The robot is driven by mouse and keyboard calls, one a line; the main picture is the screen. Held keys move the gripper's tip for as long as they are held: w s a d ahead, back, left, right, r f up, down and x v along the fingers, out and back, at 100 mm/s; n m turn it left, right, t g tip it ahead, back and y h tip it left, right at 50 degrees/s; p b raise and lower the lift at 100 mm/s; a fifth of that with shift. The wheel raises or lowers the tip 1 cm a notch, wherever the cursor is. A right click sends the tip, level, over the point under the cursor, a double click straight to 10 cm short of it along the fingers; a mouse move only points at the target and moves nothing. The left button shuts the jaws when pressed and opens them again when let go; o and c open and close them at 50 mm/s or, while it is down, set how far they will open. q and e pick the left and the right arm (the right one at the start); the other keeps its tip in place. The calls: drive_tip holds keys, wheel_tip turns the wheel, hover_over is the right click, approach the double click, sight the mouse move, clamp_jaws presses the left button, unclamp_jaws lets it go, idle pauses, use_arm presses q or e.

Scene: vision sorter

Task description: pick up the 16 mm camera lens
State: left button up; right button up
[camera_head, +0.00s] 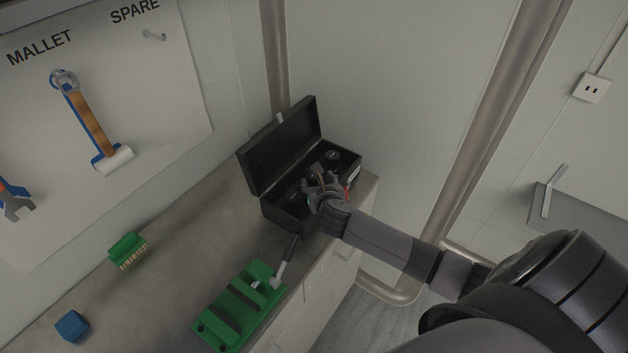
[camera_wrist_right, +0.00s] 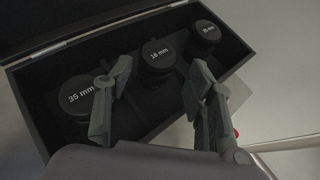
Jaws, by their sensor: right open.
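The 16 mm camera lens (camera_wrist_right: 157,56) is a black cylinder with a white label on its cap. It stands upright in the middle of the open black case (camera_wrist_right: 45,133). My right gripper (camera_wrist_right: 165,92) is open over the case, its two fingers on either side of and nearer than the 16 mm lens. I cannot tell whether they touch it. In the head view my right gripper (camera_head: 322,178) is over the case (camera_head: 278,162) and hides much of its inside. My left gripper is not in view.
The 35 mm lens (camera_wrist_right: 77,95) stands left in the case, another lens (camera_wrist_right: 205,35) right. The raised lid (camera_head: 285,145) is behind. A mallet (camera_head: 92,125) hangs on the board.

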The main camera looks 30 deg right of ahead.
sight(315, 179)
drive_tip(key=shift+p+x, duration=0.4)
drive_tip(key=shift+x, duration=1.6)
drive_tip(key=shift+a, duration=0.2)
drive_tip(key=shift+c, duration=0.4)
drive_tip(key=c, duration=1)
drive_tip(key=shift+r, duration=0.15)
